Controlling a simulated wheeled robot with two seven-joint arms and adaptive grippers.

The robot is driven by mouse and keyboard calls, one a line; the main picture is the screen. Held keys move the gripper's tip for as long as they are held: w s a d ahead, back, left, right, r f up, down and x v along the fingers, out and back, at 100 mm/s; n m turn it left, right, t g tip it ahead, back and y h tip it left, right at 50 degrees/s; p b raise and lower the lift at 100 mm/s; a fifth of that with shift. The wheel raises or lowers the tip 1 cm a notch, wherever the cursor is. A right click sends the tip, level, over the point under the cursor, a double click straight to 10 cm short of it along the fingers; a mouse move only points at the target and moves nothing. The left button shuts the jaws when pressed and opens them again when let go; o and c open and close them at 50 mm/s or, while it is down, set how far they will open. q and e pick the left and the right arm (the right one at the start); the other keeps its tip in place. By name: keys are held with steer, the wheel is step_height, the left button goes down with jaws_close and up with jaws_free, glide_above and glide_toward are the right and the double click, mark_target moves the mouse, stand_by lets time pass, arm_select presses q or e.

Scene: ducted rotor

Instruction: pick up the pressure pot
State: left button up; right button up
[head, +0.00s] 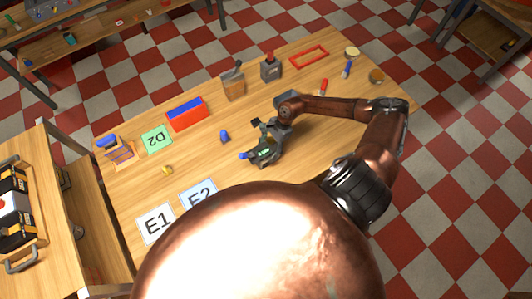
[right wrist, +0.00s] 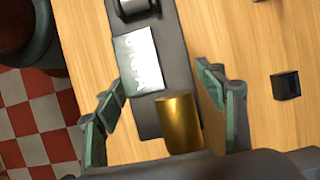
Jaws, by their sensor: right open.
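In the right wrist view, a gold cylinder (right wrist: 180,124) stands on a dark grey base (right wrist: 150,120). It looks most like the pressure pot, though I cannot be sure. A pale plate (right wrist: 139,61) lies on the same base. My right gripper (right wrist: 160,78) is open, with a green-padded finger on each side of the cylinder and a gap on both sides. In the head view my right gripper (head: 253,142) is low over the middle of the table, and its hand hides what lies under it. My left gripper is not in view.
A small black block (right wrist: 287,84) lies right of the fingers. On the table (head: 330,140) are a blue piece (head: 224,136), a red bin (head: 187,120), a wooden holder (head: 233,86), a grey box with red knob (head: 270,70), a red frame (head: 309,65) and cards. The table's right part is fairly clear.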

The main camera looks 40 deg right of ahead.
steer(key=shift+x, duration=1.3)
steer(key=shift+c, duration=0.4)
steer(key=shift+w, duration=0.1)
steer(key=c, duration=1.4)
steer(key=shift+c, duration=0.4)
steer(key=shift+r, duration=0.1)
